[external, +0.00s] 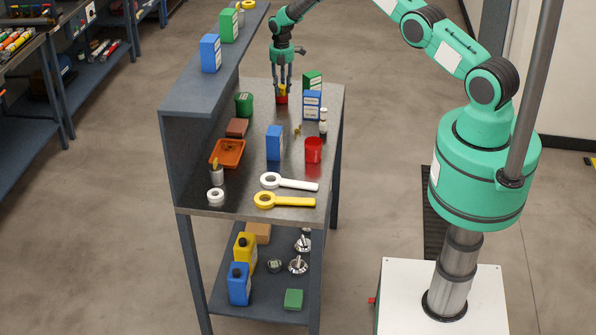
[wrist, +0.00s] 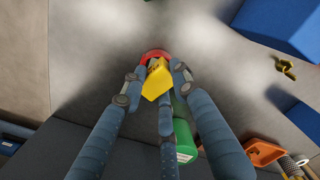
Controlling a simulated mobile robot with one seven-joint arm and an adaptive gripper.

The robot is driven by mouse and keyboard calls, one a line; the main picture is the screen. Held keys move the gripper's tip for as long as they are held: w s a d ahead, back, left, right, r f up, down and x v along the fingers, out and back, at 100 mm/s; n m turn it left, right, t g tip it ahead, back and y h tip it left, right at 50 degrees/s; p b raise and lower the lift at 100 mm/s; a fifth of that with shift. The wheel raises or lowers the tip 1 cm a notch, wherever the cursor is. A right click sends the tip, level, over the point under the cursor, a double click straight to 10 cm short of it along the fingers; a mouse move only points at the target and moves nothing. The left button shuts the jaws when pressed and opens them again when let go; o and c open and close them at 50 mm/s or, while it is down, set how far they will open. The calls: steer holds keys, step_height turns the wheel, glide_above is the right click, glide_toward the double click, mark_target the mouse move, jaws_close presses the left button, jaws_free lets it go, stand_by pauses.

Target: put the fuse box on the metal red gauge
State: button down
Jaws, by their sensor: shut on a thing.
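A small yellow block, which looks like the fuse box (external: 282,90), is between the fingers of my gripper (external: 283,86) near the far end of the tabletop. The yellow fuse box also shows in the wrist view (wrist: 157,80), tilted in that picture, with the fingers (wrist: 156,84) closed around it. A round red thing, which looks like the red gauge (external: 281,100), sits on the tabletop directly below. In the wrist view its red rim (wrist: 154,54) shows past the block, which hides the rest. I cannot tell whether block and gauge touch.
Blue and green boxes (external: 312,103) stand close to the right of my gripper. A green canister (external: 244,104) stands to the left, near the raised shelf (external: 213,75). An orange tray (external: 228,153), a blue box (external: 274,142) and a red cup (external: 313,150) are nearer the front.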

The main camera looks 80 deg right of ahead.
mark_target(282, 86)
steer(key=shift+f, duration=0.1)
steer(key=c, duration=1.3)
jaws_free()
steer(key=shift+c, duration=0.2)
step_height(282, 86, up, 12)
steer(key=b, duration=0.1)
steer(key=shift+b, duration=0.3)
